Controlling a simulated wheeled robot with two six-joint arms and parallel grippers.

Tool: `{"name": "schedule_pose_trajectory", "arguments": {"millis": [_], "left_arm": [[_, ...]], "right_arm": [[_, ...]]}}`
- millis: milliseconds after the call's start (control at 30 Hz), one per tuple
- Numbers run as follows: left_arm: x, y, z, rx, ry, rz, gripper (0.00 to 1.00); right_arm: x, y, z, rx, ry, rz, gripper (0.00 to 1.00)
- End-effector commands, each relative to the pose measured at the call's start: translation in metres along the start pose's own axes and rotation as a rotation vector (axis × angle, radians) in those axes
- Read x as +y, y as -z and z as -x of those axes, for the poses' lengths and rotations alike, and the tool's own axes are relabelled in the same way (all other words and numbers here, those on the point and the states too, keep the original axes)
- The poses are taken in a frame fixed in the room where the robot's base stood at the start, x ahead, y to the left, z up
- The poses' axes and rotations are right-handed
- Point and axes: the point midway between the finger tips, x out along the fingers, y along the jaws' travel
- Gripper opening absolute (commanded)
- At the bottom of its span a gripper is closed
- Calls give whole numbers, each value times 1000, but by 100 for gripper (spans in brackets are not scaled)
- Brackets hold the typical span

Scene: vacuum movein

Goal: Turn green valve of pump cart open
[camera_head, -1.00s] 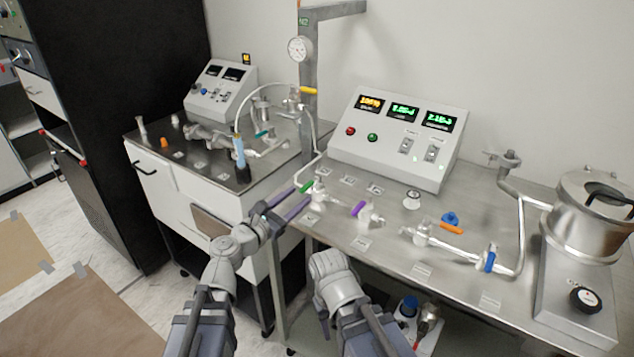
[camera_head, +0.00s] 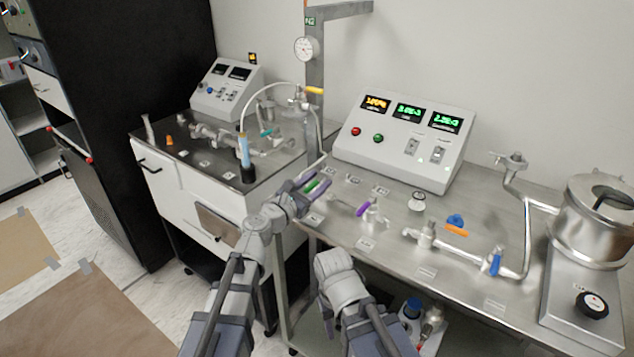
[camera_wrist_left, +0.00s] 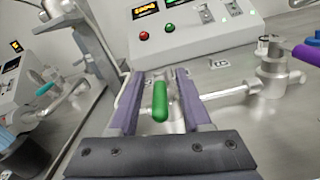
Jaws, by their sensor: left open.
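The green valve handle (camera_head: 312,186) is at the left front of the steel pump cart top (camera_head: 395,262). In the left wrist view the handle (camera_wrist_left: 160,101) lies between my two purple fingers, pointing roughly along them, with gaps on both sides. My left gripper (camera_head: 311,182) is open around the handle and partly hides the valve in the head view; it also shows in the left wrist view (camera_wrist_left: 156,98). My right arm (camera_head: 340,278) is low at the front of the cart; its gripper fingers do not show.
A purple valve (camera_head: 363,209) stands right of the green one. An orange handle (camera_head: 456,231) and a blue valve (camera_head: 495,262) are farther right. A control box (camera_head: 404,138) stands behind.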

Motion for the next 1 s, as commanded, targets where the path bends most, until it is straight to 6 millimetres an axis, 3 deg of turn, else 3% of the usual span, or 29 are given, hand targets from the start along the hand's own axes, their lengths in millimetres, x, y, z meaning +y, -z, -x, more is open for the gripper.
{"name": "schedule_pose_trajectory", "arguments": {"millis": [233,667,1000], "left_arm": [[0,0,-1,0,-1,0,48],[0,0,-1,0,-1,0,0],[0,0,-1,0,-1,0,0]], "right_arm": [[0,0,0,0,0,0,50],[0,0,0,0,0,0,50],[0,0,0,0,0,0,50]]}}
